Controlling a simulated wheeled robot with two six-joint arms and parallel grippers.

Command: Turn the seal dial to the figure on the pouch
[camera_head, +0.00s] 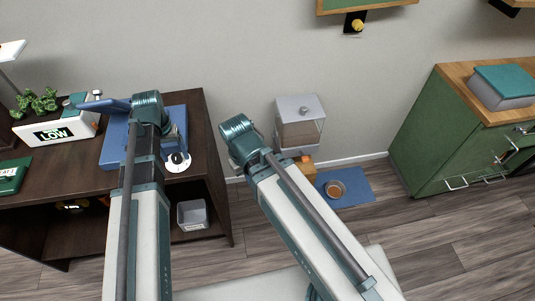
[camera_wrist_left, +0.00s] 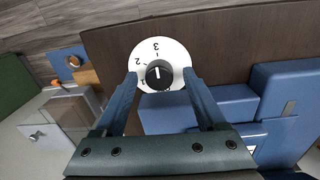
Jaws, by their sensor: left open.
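The seal dial (camera_wrist_left: 176,52) is a white disc with the figures 1, 2 and 3 and a black knob (camera_wrist_left: 159,76); the knob's white mark appears to point towards 3. It sits at the front of the blue sealer (camera_head: 112,150), and the dial also shows in the head view (camera_head: 176,165). My left gripper (camera_wrist_left: 160,75) is open, its fingertips on either side of the knob with gaps visible. A green packet with a white label (camera_head: 12,178) lies at the left; I cannot read a figure on it. My right gripper is hidden behind its arm.
A clear-fronted dispenser (camera_head: 299,125) and a bowl (camera_head: 335,188) on a blue mat are right of the cabinet. A green cabinet (camera_head: 430,135) stands at far right.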

